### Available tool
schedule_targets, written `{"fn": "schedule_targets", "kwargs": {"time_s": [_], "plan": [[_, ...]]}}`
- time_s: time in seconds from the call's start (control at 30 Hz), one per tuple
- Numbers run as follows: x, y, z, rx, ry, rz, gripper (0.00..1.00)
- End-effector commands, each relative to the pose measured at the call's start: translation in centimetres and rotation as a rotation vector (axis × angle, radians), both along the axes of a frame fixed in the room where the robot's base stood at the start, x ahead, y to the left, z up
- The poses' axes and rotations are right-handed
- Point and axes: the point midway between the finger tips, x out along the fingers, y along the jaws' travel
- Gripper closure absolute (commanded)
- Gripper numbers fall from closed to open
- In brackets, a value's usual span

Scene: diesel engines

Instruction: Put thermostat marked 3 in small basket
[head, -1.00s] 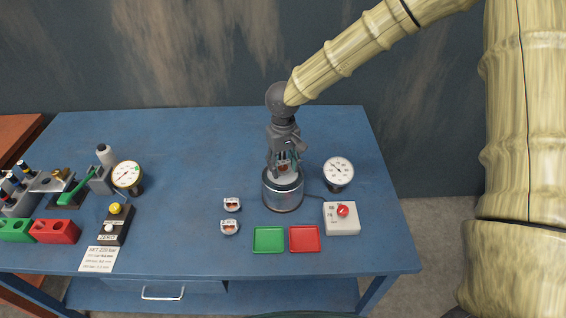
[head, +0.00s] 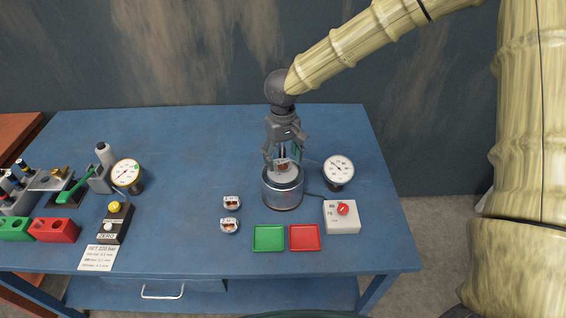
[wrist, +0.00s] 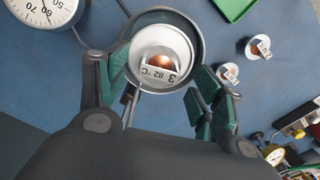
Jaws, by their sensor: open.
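The thermostat marked 3 (wrist: 158,60), with a copper centre and a label reading "3 82 °C", shows between my finger pads in the wrist view. In the head view the thermostat (head: 282,166) is partly hidden by my fingers, over the mouth of a round metal pot (head: 283,195). My gripper (head: 283,158) is open above the pot, its green pads (wrist: 160,80) on either side of the thermostat. The pot's grey rim rings the thermostat in the wrist view. A small basket cannot be clearly made out; thin upright rods (head: 284,151) show between my fingers.
Two other thermostats (head: 231,202) (head: 229,226) lie left of the pot. A green tray (head: 269,238) and a red tray (head: 305,238) lie in front. A dial gauge (head: 339,170) and a white box with a red knob (head: 342,217) stand to the right.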

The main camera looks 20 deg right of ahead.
Motion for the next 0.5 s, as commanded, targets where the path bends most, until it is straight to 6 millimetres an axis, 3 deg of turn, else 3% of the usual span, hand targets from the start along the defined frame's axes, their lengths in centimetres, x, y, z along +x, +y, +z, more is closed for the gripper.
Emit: {"fn": "schedule_targets", "kwargs": {"time_s": [0.3, 0.5], "plan": [[0.1, 0.0, 5.8, 0.002, -0.003, -0.002, 0.33], [0.1, 0.0, 8.4, 0.001, -0.001, -0.001, 0.33]]}}
